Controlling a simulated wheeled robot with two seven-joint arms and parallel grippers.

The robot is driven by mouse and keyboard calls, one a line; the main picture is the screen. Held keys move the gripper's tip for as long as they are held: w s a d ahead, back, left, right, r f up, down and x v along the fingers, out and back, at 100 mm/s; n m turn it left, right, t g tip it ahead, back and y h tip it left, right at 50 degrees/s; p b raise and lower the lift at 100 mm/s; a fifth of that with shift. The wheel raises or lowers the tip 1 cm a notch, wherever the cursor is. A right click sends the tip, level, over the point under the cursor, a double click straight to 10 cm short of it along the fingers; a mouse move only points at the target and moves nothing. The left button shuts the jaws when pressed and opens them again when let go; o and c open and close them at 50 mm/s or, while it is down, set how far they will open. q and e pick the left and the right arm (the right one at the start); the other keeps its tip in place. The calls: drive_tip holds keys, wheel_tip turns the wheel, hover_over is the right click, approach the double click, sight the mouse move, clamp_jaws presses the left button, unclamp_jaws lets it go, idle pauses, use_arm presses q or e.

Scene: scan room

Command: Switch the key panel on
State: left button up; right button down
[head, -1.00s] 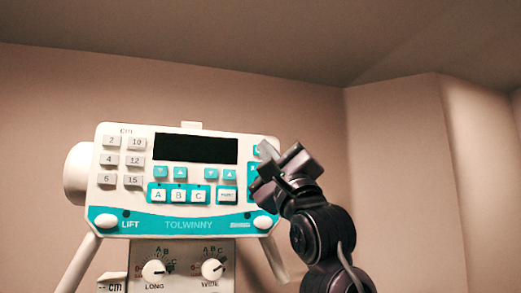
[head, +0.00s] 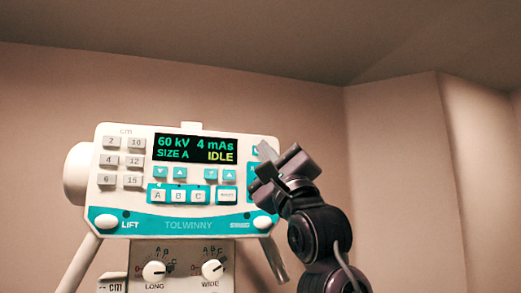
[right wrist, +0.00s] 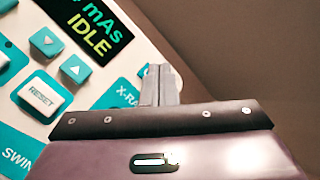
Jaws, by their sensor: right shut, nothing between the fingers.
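The key panel (head: 146,180) is a white and teal box labelled TOLWINNY. Its display (head: 195,149) is lit and reads 60 kV, 4 mAs, SIZE A and IDLE. It also shows in part in the right wrist view (right wrist: 95,30). My right gripper (head: 265,152) is shut and empty, with its fingertips at the panel's upper right corner. In the right wrist view the closed fingers (right wrist: 160,85) reach the panel's edge beside the X-RAY label. They hide the key there, and I cannot tell whether they touch it. My left gripper is not in view.
Grey number keys (head: 111,160) line the panel's left side. Teal and white keys (head: 179,195) sit below the display. A lower box with LONG (head: 153,271) and WIDE (head: 212,269) knobs is beneath. The space right of my arm is clear up to the wall.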

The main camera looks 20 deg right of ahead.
drive_tip(key=shift+s+b, duration=0.35)
drive_tip(key=shift+s, duration=0.4)
drive_tip(key=shift+s, duration=0.1)
drive_tip(key=s+b, duration=0.1)
drive_tip(key=s, duration=0.3)
drive_tip(key=shift+s+d+b, duration=0.1)
drive_tip(key=shift+s+b, duration=0.25)
drive_tip(key=shift+s, duration=0.05)
idle(0.8)
